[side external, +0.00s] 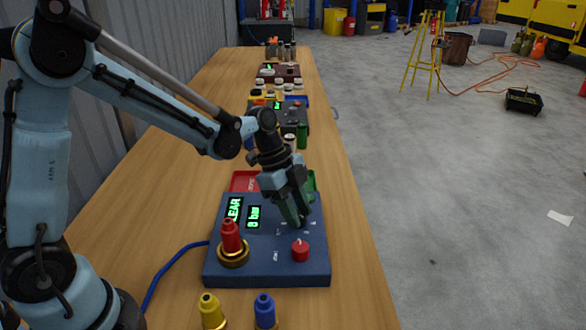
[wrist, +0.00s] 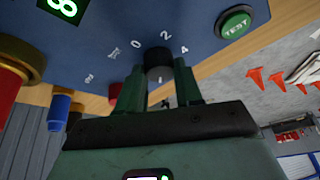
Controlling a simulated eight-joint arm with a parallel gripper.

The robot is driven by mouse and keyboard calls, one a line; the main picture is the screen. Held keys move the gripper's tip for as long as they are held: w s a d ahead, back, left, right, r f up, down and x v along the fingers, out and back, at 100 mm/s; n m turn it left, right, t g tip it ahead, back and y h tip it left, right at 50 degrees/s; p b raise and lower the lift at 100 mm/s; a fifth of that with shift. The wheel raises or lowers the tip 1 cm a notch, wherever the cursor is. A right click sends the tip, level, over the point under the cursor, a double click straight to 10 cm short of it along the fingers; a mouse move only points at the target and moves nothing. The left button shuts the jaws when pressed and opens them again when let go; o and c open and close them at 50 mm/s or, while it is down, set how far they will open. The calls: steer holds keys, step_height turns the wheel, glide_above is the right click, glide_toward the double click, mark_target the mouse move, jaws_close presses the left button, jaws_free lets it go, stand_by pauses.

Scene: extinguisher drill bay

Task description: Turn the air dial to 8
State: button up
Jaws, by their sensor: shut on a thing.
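The blue control box (side external: 270,268) stands on the wooden table. Its green displays read "CLEAR" (side external: 235,210) and "8 bar" (side external: 254,217). The wrist view shows part of an "8" (wrist: 62,9). A round black dial (wrist: 158,58), which looks to be the air dial, has 0, 2 and 4 printed around it. My gripper (side external: 298,222) reaches down onto the box and hides the dial in the side view. In the wrist view my gripper's fingers (wrist: 159,80) are closed on both sides of the dial. I cannot see where the dial's pointer stands.
A red knob (side external: 300,250) and a red nozzle (side external: 231,236) in a brass ring sit on the box. A green TEST button (wrist: 235,23) is beside the dial. Yellow (side external: 211,312) and blue (side external: 265,310) nozzles stand in front. Other boxes stand farther along the table.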

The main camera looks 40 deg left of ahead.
steer(key=shift+w+a+m+g, duration=0.1)
steer(key=shift+m+g, duration=0.3)
steer(key=shift+m, duration=0.8)
steer(key=o, duration=1)
steer(key=shift+o, duration=0.2)
steer(key=v, duration=1.2)
